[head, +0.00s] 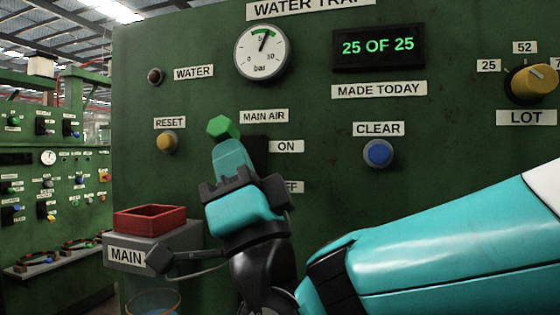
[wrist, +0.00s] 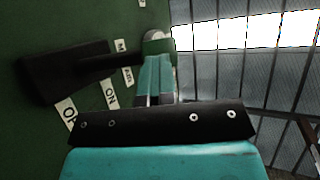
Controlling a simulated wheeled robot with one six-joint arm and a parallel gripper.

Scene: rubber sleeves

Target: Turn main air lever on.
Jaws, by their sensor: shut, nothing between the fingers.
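The main air lever has a green knob (head: 222,127), which also shows in the wrist view (wrist: 158,43). Its dark shaft (wrist: 97,64) runs from a dark plate (wrist: 40,76), tilted up toward the ON end. The ON label (head: 287,147) and the partly hidden OFF label (head: 294,187) are right of the plate. My gripper (head: 228,148) is shut and empty, its fingertips right at the knob's underside; in the wrist view the fingertips (wrist: 155,62) appear to meet the knob. I cannot tell whether they touch. My gripper hides most of the shaft in the head view.
A pressure gauge (head: 263,52) above has its needle near its green arc. A yellow RESET button (head: 168,142) is left, a blue CLEAR button (head: 378,153) right. A red tray (head: 150,219) on a grey box labelled MAIN stands lower left.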

